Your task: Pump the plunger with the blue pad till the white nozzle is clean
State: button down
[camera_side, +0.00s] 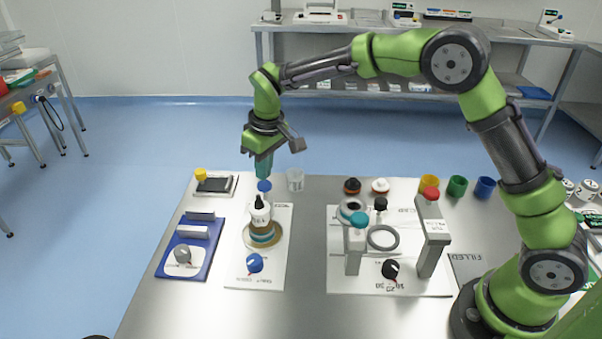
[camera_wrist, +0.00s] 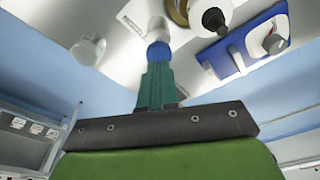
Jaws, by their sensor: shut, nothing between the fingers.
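The blue pad (camera_side: 264,186) is a small rounded cap at the back of a white panel. In the wrist view the blue pad (camera_wrist: 159,54) sits on a white stem, the plunger (camera_wrist: 155,14). My gripper (camera_side: 264,176) points down, shut and empty, with its green fingertips right above the pad. In the wrist view my gripper (camera_wrist: 157,68) lines up with the pad; I cannot tell if they touch. A white nozzle-like piece with a black tip (camera_side: 260,214) stands upright just in front, over a tan disc. Its cleanness is too small to judge.
A blue knob (camera_side: 255,263) is at the panel's front. A blue board (camera_side: 190,248) lies left. A clear cup (camera_side: 295,180) stands close right of my gripper. A fixture with grey posts (camera_side: 433,240) stands right. The steel table's front left is clear.

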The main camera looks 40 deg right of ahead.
aim_at(265, 184)
dwell(0.5)
jog(key=shift+r, duration=3)
jog(key=s+d+r+m+t, duration=0.1)
jog(key=s+d+r+m, duration=0.1)
jog(key=s, duration=0.7)
jog(key=s+d+r+m+t+y, duration=0.1)
jog(key=s+d, duration=0.3)
jog(key=s, duration=0.5)
jog(key=s+d+r+m+t, duration=0.3)
jog(key=s+d+m, duration=0.1)
jog(key=s, duration=0.6)
jog(key=shift+r+y, duration=0.25)
jog(key=shift+y, duration=0.05)
